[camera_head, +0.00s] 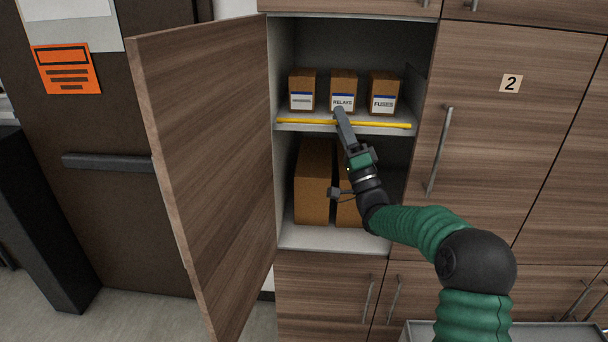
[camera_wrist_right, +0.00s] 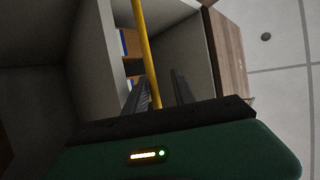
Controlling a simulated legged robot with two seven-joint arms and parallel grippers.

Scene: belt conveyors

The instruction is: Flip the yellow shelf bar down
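The yellow shelf bar (camera_head: 300,121) runs level across the front edge of the upper shelf in the open cabinet. My right gripper (camera_head: 340,112) reaches up to the middle of the bar and overlaps it in the head view. In the right wrist view, the bar (camera_wrist_right: 146,45) passes through the gap between the two dark fingers (camera_wrist_right: 160,88), closer to the left one. The fingers stand apart, with nothing gripped. I cannot tell whether a finger touches the bar. My left gripper is not in view.
Three small labelled boxes, including the relays box (camera_head: 343,86), stand behind the bar on the upper shelf. Larger brown boxes (camera_head: 313,185) stand on the shelf below. The open cabinet door (camera_head: 205,160) projects forward on the left. A closed cabinet door (camera_head: 500,130) is on the right.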

